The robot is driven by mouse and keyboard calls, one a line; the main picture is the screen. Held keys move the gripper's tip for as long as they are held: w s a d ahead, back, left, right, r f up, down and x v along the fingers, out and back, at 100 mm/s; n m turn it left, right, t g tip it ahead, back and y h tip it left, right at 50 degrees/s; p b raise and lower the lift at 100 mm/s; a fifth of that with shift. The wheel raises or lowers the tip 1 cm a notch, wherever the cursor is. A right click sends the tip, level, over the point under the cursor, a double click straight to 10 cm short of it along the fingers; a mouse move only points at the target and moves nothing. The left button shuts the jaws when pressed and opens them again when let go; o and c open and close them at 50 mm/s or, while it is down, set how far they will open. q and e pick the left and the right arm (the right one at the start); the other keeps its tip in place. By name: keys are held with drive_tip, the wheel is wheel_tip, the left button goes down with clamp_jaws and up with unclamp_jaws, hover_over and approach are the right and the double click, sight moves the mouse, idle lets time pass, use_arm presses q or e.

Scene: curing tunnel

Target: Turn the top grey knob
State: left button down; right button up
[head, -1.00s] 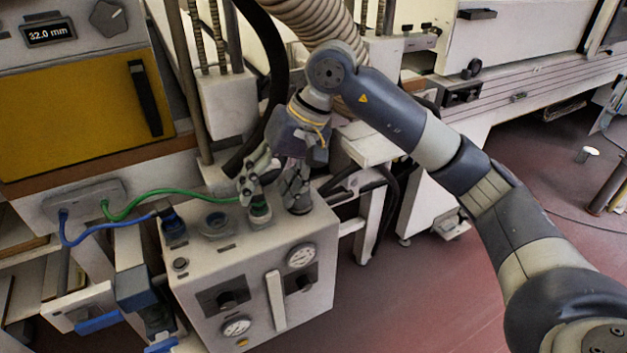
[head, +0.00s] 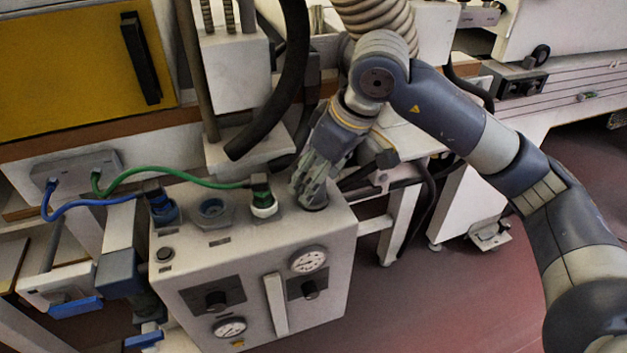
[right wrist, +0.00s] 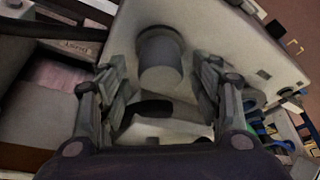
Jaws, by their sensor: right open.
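The top grey knob (right wrist: 160,62) shows in the right wrist view as a plain grey cylinder standing on the white panel. In the head view only its lower part (head: 314,203) shows, at the right end of the control box's top. My right gripper (head: 311,185) comes down over it there and hides most of it. In the right wrist view the open fingers of my right gripper (right wrist: 164,80) stand apart, one on each side of the knob. I cannot tell whether they touch it. My left gripper is in neither view.
The white control box (head: 262,300) has gauges and black knobs on its front. A black hose (head: 285,100) hangs behind.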

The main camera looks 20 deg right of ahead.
drive_tip(key=shift+x, duration=0.95)
drive_tip(key=shift+c, duration=0.6)
drive_tip(key=c, duration=0.9)
drive_tip(key=shift+c, duration=0.2)
